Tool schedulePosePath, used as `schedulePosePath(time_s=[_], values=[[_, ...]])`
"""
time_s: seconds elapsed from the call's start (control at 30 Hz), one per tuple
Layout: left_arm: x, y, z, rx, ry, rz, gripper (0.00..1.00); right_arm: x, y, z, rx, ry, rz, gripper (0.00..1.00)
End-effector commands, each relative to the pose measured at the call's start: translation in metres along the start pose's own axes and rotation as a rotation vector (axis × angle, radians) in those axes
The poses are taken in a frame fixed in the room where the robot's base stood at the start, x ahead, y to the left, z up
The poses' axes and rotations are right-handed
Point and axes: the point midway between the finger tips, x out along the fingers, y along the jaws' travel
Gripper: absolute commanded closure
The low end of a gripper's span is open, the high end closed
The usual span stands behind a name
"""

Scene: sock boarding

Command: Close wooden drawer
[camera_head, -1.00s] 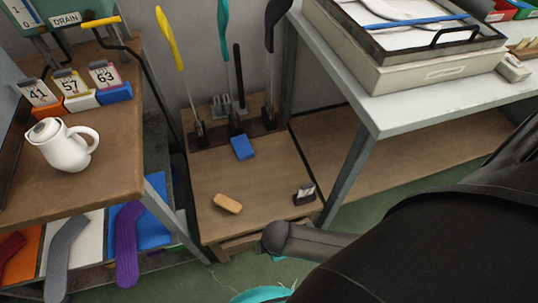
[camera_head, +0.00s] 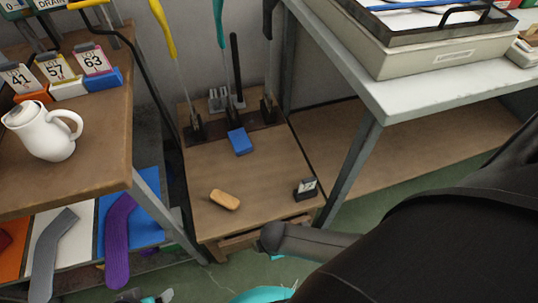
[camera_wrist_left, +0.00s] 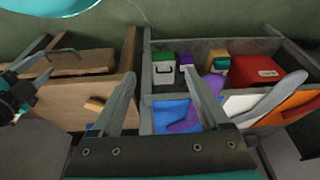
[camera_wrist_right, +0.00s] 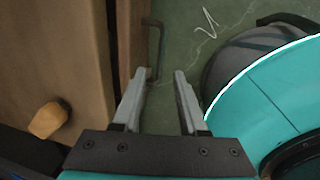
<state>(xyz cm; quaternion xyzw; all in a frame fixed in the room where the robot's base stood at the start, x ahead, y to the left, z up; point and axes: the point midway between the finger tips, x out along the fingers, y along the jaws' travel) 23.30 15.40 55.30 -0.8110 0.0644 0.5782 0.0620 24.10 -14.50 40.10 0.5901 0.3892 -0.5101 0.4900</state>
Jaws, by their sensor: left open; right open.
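The wooden drawer (camera_head: 240,243) is under the front edge of a low wooden bench (camera_head: 250,180) in the head view. Its front stands out a little beyond the bench top. The left wrist view also shows the drawer (camera_wrist_left: 78,63), with a dark bar handle. My right gripper (camera_wrist_right: 190,82) is open and empty in the right wrist view, with the drawer's handle (camera_wrist_right: 158,50) just beyond its left finger, not gripped. My left gripper (camera_wrist_left: 159,78) is open and empty, pointing between the bench and the sock shelf. Most of the drawer's inside is hidden.
An orange-tan block (camera_head: 225,200), a blue block (camera_head: 240,141) and a small dark stand (camera_head: 306,189) sit on the bench. A desk with a white jug (camera_head: 40,132) stands left, above socks on a shelf. A grey-legged table (camera_head: 440,90) stands right.

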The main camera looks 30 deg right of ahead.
Motion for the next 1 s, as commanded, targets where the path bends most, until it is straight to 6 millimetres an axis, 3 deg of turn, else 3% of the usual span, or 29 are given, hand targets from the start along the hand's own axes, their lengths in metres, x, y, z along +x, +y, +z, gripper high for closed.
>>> schedulePosePath(time_s=[0.47,0.73,1.0], values=[[-0.049,-0.002,-0.019,-0.003,0.079,-0.005,0.21,0.036,0.0,0.0,0.001,0.0,0.0,0.58],[-0.044,0.014,-0.041,0.014,0.245,0.034,0.21,0.054,0.0,0.0,0.001,0.0,0.001,0.58],[-0.045,0.02,-0.049,0.018,0.302,0.049,0.21,0.058,0.001,0.0,0.0,0.0,0.001,0.58]])
